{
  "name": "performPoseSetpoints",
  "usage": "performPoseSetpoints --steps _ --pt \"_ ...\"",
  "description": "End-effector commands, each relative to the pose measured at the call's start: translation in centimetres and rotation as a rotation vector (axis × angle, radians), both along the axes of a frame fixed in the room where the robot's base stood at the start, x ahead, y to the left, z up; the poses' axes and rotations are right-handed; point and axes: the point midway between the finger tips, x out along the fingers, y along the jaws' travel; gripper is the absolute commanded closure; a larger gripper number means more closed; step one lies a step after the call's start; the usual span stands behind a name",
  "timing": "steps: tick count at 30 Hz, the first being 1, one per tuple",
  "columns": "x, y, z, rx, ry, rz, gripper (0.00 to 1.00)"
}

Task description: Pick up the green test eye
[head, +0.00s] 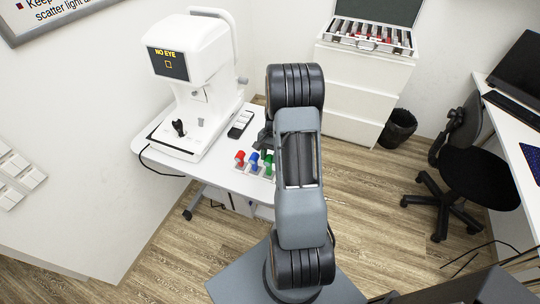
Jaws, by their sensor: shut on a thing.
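The green test eye (268,159) is at the right end of a short row on the white table, partly hidden by my arm. My gripper (265,143) is just above it, pointing down and mostly hidden behind my arm. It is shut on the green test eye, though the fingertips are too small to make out. I cannot tell whether the green test eye is still seated in the white holder (244,170) or slightly raised. The red test eye (240,156) and the blue test eye (253,158) stand to its left in the holder.
A white eye instrument (197,70) with a "NO EYE" screen stands on the table (215,172), left of my gripper. A dark-and-white handheld device (240,124) lies beside it. A drawer cabinet (350,90) bears an open lens case (370,38). A chair (470,165) stands right.

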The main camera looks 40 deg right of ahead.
Motion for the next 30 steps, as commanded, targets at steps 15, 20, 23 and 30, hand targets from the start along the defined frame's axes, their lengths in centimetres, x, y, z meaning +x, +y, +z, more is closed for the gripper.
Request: performPoseSetpoints --steps 15,20,23,30 --pt "0.0 0.0 2.1 0.0 0.0 0.0 0.78" --pt "0.0 0.0 3.1 -0.001 -0.001 0.0 0.78" --pt "0.0 0.0 3.7 -0.001 -0.001 0.0 0.78" --pt "0.0 0.0 4.1 -0.001 -0.001 0.0 0.78"
